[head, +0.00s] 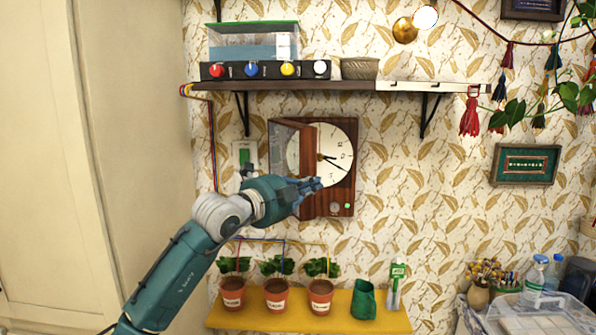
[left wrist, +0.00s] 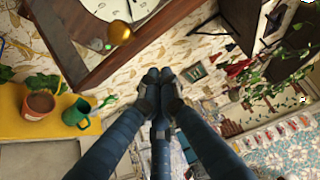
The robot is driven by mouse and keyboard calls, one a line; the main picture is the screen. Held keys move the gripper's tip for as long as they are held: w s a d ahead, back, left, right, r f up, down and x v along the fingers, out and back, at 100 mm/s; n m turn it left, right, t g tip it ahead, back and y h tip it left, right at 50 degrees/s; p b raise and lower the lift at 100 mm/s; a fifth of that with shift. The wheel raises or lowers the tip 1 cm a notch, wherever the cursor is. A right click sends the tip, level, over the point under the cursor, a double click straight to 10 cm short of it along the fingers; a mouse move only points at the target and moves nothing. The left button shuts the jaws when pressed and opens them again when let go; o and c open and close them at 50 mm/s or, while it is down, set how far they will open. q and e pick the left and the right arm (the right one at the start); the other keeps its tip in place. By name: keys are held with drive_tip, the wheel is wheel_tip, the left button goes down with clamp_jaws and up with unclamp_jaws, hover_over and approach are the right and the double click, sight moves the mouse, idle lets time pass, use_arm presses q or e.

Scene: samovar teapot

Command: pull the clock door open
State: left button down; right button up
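The wall clock (head: 343,184) has a dark wooden case and a round white face (head: 338,148). A brown panel that looks like its door (head: 283,135) stands out at an angle on the left side, so the clock looks partly open. My left gripper (head: 318,184) is in front of the lower clock, covering part of it. In the left wrist view its fingertips (left wrist: 159,76) meet, with nothing visible between them. They appear apart from the wooden case edge (left wrist: 112,62). A gold knob (left wrist: 120,32) shows near the face there. My right gripper is out of view.
A shelf (head: 290,86) with a row of coloured knobs is above the clock. Below, a yellow shelf (head: 245,320) holds several potted plants and a green jug (head: 364,299). A tall cabinet (head: 90,130) stands at left.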

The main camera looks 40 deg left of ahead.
use_arm(q)
drive_tip(key=s+a+b, duration=0.4)
drive_tip(key=a, duration=0.6)
drive_tip(key=s+a+b, duration=0.5)
drive_tip(key=a, duration=0.6)
drive_tip(key=shift+s+a+r, duration=0.25)
drive_tip(key=shift+s+a, duration=0.05)
drive_tip(key=s, duration=0.7)
drive_tip(key=shift+s+a, duration=0.25)
drive_tip(key=shift+a, duration=0.05)
drive_tip(key=shift+r, duration=0.1)
